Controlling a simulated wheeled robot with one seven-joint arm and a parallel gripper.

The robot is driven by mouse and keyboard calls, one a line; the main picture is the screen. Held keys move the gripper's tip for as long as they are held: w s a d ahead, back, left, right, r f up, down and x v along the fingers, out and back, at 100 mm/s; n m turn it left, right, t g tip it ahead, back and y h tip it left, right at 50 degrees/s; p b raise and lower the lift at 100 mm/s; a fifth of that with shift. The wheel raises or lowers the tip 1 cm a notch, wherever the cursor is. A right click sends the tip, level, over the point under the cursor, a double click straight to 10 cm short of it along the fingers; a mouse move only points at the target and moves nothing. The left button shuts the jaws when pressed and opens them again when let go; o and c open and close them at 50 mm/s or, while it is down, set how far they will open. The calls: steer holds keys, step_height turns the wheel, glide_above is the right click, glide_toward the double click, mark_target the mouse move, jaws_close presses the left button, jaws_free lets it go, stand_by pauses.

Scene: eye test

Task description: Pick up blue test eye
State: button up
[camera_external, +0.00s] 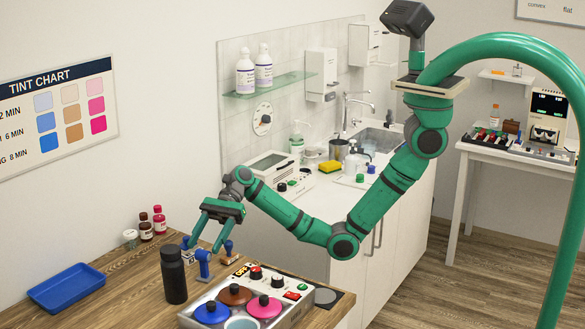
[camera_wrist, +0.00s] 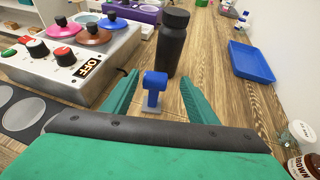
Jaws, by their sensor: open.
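A small blue object (camera_external: 203,258), which I take for the blue test eye, stands upright on the wooden counter. In the wrist view it shows as a blue rounded head on a short post and base (camera_wrist: 154,84). A whitish patch shows beside it in the external view, too small to make out. My gripper (camera_external: 205,243) is open, reaching down over the counter from the right. In the wrist view the blue object lies between the two green fingers of my gripper (camera_wrist: 160,78), with a gap on both sides. I cannot tell whether the fingertips are level with it.
A black bottle (camera_external: 174,277) stands close by, just beyond the blue object in the wrist view. A heater box (camera_external: 291,287) with coloured lidded pots and knobs is on the other side. A blue tray (camera_external: 67,287) and small bottles (camera_external: 146,228) sit farther off. Bare counter surrounds the tray.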

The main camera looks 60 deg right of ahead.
mark_target(198, 261)
steer(key=x, duration=0.2)
steer(key=shift+s+a+f, duration=0.1)
steer(key=shift+a+f, duration=0.05)
steer(key=shift+a, duration=0.2)
steer(key=shift+s+f+x, duration=0.15)
steer(key=shift+x, duration=1.15)
steer(key=shift+s+f+x, duration=0.1)
steer(key=shift+f+x, duration=0.05)
steer(key=shift+x, duration=1.2)
steer(key=shift+d, duration=0.2)
steer(key=c, duration=1.2)
